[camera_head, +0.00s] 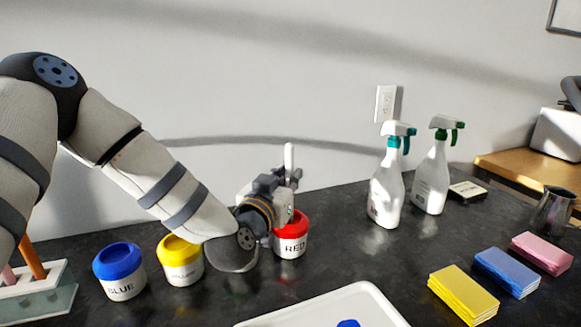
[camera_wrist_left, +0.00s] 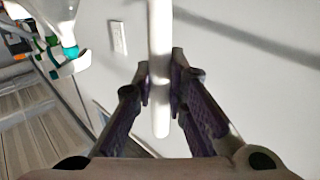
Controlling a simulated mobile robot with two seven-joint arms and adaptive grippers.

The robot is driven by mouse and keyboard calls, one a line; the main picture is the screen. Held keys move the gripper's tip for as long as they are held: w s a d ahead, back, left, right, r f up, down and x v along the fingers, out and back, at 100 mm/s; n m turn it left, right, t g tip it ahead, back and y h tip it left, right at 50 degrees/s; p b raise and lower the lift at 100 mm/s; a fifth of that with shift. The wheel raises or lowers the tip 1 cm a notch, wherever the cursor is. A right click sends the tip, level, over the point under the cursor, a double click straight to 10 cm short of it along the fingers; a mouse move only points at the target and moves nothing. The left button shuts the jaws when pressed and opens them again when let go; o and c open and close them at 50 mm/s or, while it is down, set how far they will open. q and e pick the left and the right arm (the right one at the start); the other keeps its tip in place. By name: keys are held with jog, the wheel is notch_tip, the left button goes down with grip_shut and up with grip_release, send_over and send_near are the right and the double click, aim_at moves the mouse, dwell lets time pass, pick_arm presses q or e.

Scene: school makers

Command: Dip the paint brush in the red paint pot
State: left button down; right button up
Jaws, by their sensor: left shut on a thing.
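The red paint pot (camera_head: 291,242) stands on the dark table, white with a red rim and the word RED. My left gripper (camera_head: 287,178) is above and slightly left of it, and my left wrist covers part of the pot. This gripper is shut on a slim white rod, the paint brush (camera_head: 289,157), which stands roughly upright. In the left wrist view the brush (camera_wrist_left: 160,50) runs between the two fingers (camera_wrist_left: 160,90), with a rounded end showing. I cannot see its bristles, nor whether it touches the paint. My right gripper is not in view.
Yellow (camera_head: 180,262) and blue (camera_head: 120,273) pots stand left of the red one. A white tray (camera_head: 375,294) is in front. Two spray bottles (camera_head: 386,190) stand right. Yellow (camera_head: 463,294), blue and pink stacks lie front right. A holder (camera_head: 40,293) with sticks is far left.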

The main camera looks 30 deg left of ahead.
aim_at(288, 145)
pick_arm(q)
jog(key=shift+f+b, duration=0.45)
jog(key=shift+f, duration=1.7)
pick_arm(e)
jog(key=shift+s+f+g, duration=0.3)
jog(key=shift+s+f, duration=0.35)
pick_arm(q)
notch_tip(288, 145, up, 9)
jog(key=p, duration=0.3)
jog(key=shift+r, duration=1.05)
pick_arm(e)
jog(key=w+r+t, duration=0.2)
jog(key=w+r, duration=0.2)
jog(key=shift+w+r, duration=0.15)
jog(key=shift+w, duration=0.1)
